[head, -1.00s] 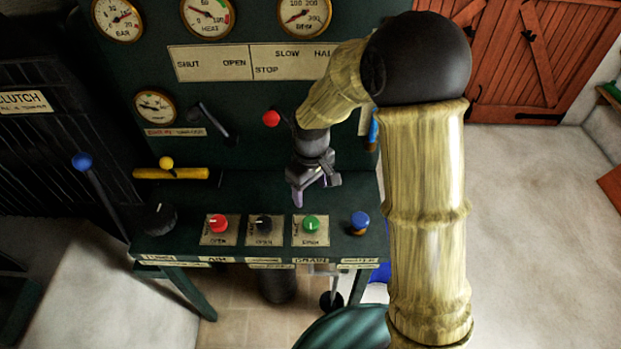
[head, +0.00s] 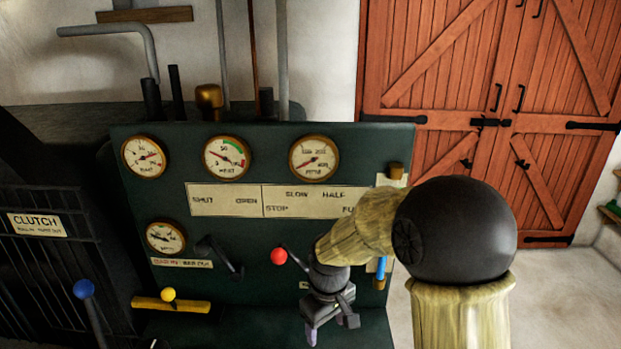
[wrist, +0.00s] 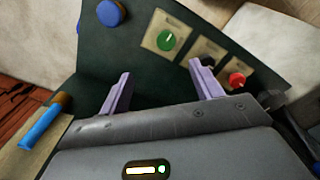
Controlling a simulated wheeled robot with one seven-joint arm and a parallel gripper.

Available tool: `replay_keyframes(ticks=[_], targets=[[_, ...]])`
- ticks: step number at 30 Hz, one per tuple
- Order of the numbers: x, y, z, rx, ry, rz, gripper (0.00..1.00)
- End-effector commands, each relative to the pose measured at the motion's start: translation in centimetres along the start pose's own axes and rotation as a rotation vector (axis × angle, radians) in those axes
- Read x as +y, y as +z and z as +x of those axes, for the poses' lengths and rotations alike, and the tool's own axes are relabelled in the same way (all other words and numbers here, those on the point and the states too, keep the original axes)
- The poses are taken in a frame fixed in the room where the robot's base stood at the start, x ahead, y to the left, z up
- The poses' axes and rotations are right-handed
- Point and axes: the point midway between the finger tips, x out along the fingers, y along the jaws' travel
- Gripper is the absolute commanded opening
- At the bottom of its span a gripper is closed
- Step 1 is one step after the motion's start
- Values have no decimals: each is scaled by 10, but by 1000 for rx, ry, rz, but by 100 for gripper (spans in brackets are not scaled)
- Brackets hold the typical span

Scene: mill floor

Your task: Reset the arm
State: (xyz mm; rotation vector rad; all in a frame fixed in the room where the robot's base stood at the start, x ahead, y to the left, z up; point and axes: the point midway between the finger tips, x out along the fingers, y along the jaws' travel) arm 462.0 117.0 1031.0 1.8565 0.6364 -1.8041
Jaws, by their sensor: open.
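My gripper (head: 325,322) hangs in front of the green control panel (head: 232,274) in the head view, at the end of my bamboo-like arm. In the wrist view its two lilac fingers (wrist: 163,92) stand wide apart with nothing between them. Beyond the fingers lies the desk part of the panel, with a green knob (wrist: 167,41), a red knob (wrist: 236,79) and a blue knob (wrist: 111,13). The fingers appear apart from these knobs. In the head view the lower desk is mostly out of frame.
A red-balled lever (head: 279,256) is close to my wrist on its left. A blue-tipped lever (head: 84,289), a yellow handle (head: 170,304) and a dark lever (head: 220,257) stand further left. Gauges (head: 227,157) line the panel top. Red doors (head: 480,110) and open floor (head: 560,300) lie right.

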Motion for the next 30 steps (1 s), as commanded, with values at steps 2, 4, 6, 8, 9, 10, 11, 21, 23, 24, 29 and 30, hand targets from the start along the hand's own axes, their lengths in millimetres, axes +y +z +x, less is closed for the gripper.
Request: replay_keyframes(ticks=[2,4,6,8,9,10,11,21,23,24,29,30], targets=[[9,26,-10,24,17,96,65],[15,52,-17,52,31,204,65],[20,80,-23,85,45,318,65],[22,103,-27,114,55,417,65],[22,117,-30,133,60,476,65],[22,127,-31,145,64,518,65],[22,136,-32,157,66,556,65],[20,161,-32,195,73,675,65],[20,161,-32,194,73,674,65],[20,161,-32,194,73,674,65],[20,161,-32,194,73,672,65],[20,161,-32,194,73,672,65]])
